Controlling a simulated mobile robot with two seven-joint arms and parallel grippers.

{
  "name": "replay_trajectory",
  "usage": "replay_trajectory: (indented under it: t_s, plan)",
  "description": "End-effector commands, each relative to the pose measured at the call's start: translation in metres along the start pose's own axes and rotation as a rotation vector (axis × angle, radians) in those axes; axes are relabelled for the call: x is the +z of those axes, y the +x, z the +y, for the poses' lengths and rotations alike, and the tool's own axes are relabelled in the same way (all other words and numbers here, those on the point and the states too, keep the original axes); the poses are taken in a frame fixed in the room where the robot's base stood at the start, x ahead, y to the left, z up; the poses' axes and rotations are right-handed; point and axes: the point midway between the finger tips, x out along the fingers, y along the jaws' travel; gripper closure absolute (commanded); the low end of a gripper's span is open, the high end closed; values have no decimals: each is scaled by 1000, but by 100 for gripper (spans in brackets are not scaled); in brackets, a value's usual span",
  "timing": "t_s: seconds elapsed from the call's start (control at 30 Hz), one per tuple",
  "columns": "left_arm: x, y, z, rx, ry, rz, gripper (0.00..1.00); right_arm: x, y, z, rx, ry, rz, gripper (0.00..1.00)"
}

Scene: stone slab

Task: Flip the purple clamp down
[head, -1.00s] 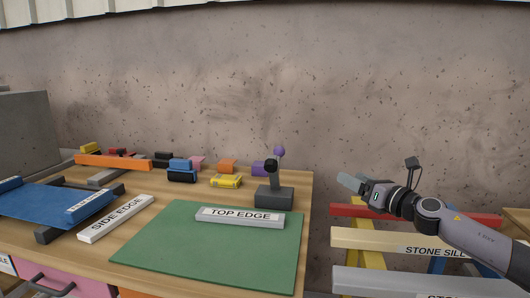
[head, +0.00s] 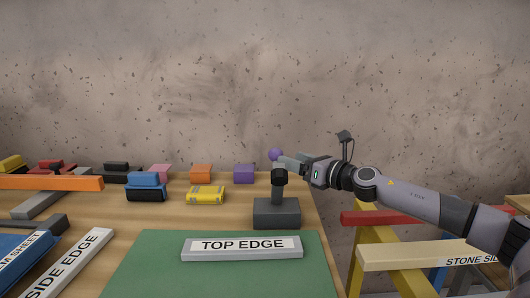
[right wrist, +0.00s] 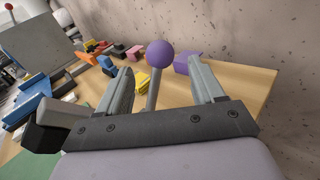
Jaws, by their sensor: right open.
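The clamp has a dark grey base (head: 277,213) on the wooden table, behind the "TOP EDGE" bar (head: 242,248). Its lever stands upright and ends in a purple ball knob (head: 275,155). My right gripper (head: 281,163) is open at the height of the knob, coming from the right. In the right wrist view the purple knob (right wrist: 160,54) and its grey rod (right wrist: 152,94) appear between the two open fingers (right wrist: 165,85). I cannot tell whether a finger touches the knob. My left gripper is not in view.
A yellow block (head: 206,194), a blue block (head: 146,181), a purple block (head: 244,173) and an orange block (head: 201,172) lie left of the clamp. A green mat (head: 150,265) covers the front. Sawhorses with a "STONE SILL" slab (head: 410,256) stand right. A concrete wall is behind.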

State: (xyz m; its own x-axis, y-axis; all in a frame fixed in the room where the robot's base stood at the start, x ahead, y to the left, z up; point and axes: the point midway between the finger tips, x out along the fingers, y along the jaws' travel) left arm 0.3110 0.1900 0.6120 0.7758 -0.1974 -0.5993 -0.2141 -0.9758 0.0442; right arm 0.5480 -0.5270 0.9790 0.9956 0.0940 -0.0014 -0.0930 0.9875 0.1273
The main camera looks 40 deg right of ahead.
Motion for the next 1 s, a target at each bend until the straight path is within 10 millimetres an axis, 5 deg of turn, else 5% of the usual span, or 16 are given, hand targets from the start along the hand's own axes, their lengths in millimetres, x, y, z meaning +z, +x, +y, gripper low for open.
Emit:
replay_trajectory:
  t_s: [1.0]
  plan:
    - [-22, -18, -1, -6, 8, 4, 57, 3, 50, 1, 1, 2, -2, 33]
